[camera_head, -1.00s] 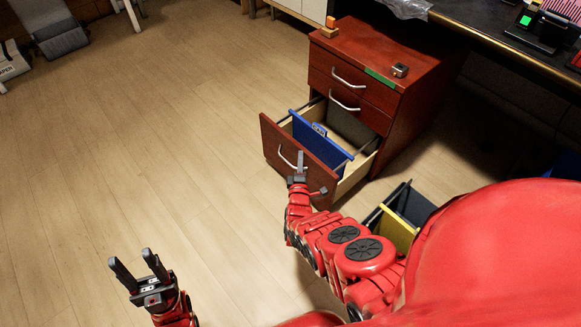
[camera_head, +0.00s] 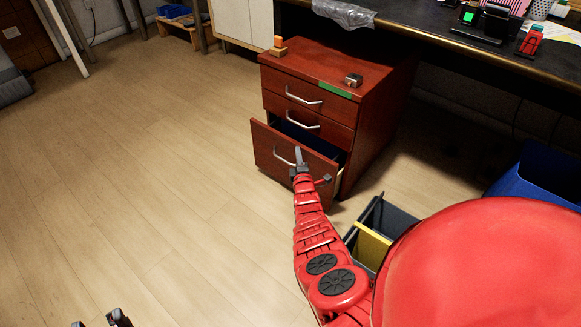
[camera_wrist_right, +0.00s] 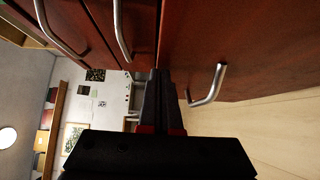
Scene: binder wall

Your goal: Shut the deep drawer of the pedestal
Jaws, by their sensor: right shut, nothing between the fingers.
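The reddish-brown pedestal (camera_head: 338,75) stands under the desk. Its deep bottom drawer (camera_head: 273,148) is partly open, with a narrow gap behind its front; a bit of blue shows inside. The two upper drawers look shut. My right gripper (camera_head: 298,156) is shut and empty, at the deep drawer's front beside its silver handle (camera_head: 283,157). In the right wrist view the shut fingers (camera_wrist_right: 160,95) are close to the drawer front (camera_wrist_right: 235,45), left of the handle (camera_wrist_right: 207,85); contact cannot be made out. My left gripper (camera_head: 100,319) shows only its fingertips, apart, at the bottom edge.
A dark box with a yellow divider (camera_head: 373,247) stands on the floor right of my right arm. A blue bin (camera_head: 535,178) is farther right. Small items sit on the pedestal top. The wooden floor (camera_head: 150,180) at left is clear.

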